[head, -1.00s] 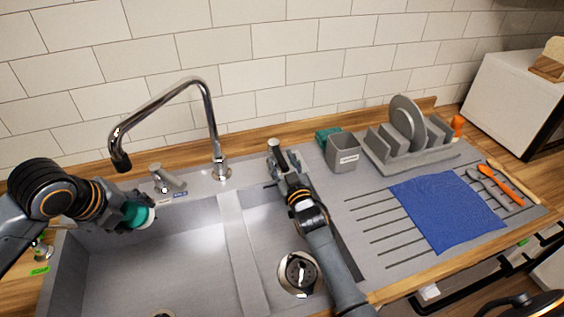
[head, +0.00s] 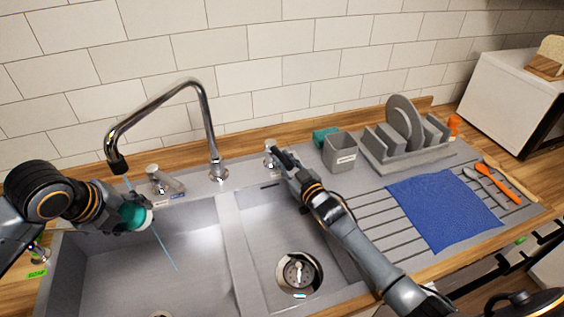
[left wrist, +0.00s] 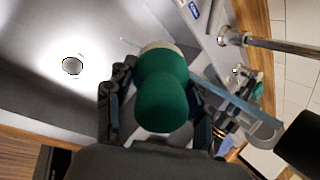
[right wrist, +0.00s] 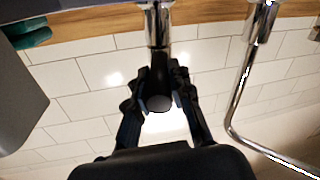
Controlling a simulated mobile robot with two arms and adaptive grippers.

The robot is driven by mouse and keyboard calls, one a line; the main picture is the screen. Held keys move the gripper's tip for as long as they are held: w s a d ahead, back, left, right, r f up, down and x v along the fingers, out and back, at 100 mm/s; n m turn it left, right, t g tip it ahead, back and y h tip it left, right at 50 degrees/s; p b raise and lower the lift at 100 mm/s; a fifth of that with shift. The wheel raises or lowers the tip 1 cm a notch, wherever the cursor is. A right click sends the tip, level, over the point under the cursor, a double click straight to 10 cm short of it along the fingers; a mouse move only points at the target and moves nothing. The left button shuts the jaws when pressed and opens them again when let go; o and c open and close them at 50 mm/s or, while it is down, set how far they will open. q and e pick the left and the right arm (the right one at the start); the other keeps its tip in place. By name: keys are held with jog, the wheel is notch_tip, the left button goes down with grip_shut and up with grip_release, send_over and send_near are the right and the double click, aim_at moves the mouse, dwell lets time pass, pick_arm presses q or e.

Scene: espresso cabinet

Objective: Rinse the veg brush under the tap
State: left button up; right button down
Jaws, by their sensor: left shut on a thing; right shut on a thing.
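The veg brush is a green body with a pale end (head: 133,215); it also shows in the left wrist view (left wrist: 163,95). My left gripper (head: 122,213) is shut on it, over the left basin. The chrome tap's spout (head: 117,165) is above and left of the brush. A thin blue water stream (head: 165,250) runs from the spout, passes behind the brush and comes out beyond it; whether it touches the bristles is unclear. My right gripper (right wrist: 157,88) is shut on a chrome tap handle (right wrist: 157,25) right of the spout's base, partly hidden by the fingers.
A divider (head: 229,240) separates the left basin from the right one, which has a drain (head: 299,272). A grey caddy (head: 340,152), a dish rack (head: 405,155) and a blue cloth (head: 445,210) stand or lie to the right. The tiled wall is close behind.

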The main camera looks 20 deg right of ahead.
jog(key=shift+d+r+y, duration=0.1)
jog(key=shift+r+y, duration=0.05)
jog(key=shift+y, duration=0.15)
jog(key=c, duration=1.2)
grip_release()
jog(key=v, duration=0.7)
jog(key=shift+s, duration=0.2)
